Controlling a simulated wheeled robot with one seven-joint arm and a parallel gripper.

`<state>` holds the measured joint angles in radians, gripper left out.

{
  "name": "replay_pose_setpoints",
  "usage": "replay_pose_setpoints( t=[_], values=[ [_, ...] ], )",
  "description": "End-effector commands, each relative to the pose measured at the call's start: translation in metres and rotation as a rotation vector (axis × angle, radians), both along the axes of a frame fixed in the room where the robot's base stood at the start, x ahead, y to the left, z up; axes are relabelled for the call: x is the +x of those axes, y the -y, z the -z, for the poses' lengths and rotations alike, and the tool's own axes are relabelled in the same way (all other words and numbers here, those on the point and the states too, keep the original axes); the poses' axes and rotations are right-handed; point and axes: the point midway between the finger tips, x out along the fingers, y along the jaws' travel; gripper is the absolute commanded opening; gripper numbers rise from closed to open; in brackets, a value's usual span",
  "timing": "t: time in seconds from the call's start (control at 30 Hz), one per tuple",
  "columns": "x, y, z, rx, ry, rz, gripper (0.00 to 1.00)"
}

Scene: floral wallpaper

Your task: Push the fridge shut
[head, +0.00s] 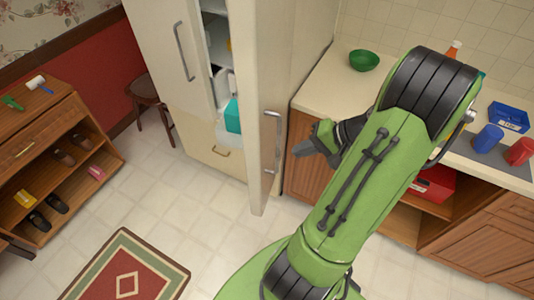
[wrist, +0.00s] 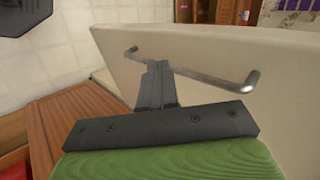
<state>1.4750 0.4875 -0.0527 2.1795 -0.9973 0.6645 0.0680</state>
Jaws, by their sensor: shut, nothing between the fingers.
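The cream fridge (head: 170,70) stands at the back, with its left door front closed-looking and its right door (head: 262,150) swung out toward me. Shelves with items show in the gap between the doors. The open door carries a metal bar handle (head: 272,140), which also shows in the wrist view (wrist: 215,80). My gripper (head: 303,150) is shut and empty, to the right of the open door. In the wrist view my gripper (wrist: 155,68) points at the door's face near the handle; I cannot tell if it touches.
A wooden counter (head: 325,85) with a green bowl (head: 364,60) stands right of the fridge. Blue cup (head: 488,138) and red cup (head: 520,151) are farther right. A shoe rack (head: 60,145) and a stool (head: 150,95) stand left. A rug (head: 125,275) lies on otherwise clear floor.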

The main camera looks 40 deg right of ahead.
Motion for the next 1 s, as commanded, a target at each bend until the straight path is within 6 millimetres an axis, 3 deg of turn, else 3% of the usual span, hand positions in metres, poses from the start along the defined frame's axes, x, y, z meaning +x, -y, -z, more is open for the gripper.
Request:
replay_pose_setpoints(
  t=[0.27, 0.5, 1.0],
  values=[
    [0.038, -0.026, 0.044, 0.002, -0.002, -0.006, 0.00],
    [0.067, -0.042, 0.039, -0.001, -0.002, -0.004, 0.00],
    [0.072, -0.045, 0.040, -0.001, -0.003, 0.003, 0.00]
  ],
)
